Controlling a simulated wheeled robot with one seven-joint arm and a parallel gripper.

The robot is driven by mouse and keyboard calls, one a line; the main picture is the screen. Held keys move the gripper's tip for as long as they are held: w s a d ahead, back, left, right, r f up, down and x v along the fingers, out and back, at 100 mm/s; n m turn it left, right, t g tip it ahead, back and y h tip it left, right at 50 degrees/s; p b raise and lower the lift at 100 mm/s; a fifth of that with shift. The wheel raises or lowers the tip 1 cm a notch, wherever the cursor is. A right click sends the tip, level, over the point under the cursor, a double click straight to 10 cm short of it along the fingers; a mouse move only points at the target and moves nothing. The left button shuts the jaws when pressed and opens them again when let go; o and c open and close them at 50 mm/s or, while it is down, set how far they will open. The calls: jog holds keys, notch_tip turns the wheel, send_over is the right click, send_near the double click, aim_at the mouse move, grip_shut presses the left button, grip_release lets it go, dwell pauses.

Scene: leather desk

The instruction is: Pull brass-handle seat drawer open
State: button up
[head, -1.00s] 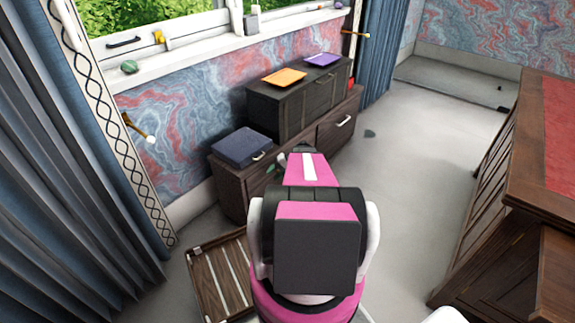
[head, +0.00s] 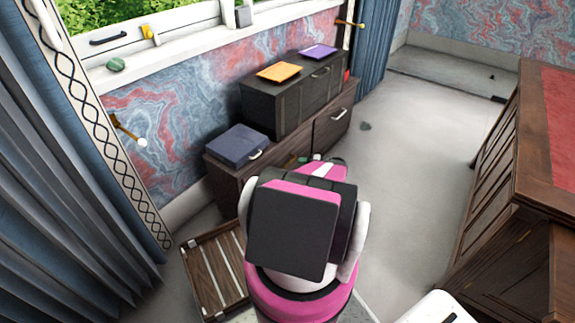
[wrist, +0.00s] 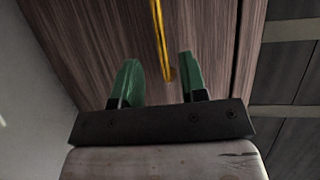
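The brass handle (wrist: 160,40) is a thin yellow bar on a dark brown wood-grain drawer front (wrist: 210,40) in the wrist view. My gripper (wrist: 158,68) is open, its two green fingers standing on either side of the bar near one end of it. A gap shows between the bar and each finger; I cannot tell how deep the fingers reach. In the head view the low wooden seat unit (head: 226,178) stands under the window, and my pink and black arm hides the brass handle and most of my gripper.
A dark chest (head: 275,105) and a blue case (head: 237,146) sit on the seat unit. Another drawer there has a pale handle (head: 339,114). A slatted wooden crate (head: 190,262) lies on the floor at left. A large desk (head: 535,170) stands at right, with clear floor between.

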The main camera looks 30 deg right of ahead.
aim_at(288, 164)
jog(key=x, duration=0.7)
jog(key=shift+w+a+f, duration=0.15)
jog(key=shift+w+a, duration=0.1)
jog(key=shift+a, duration=0.05)
grip_shut()
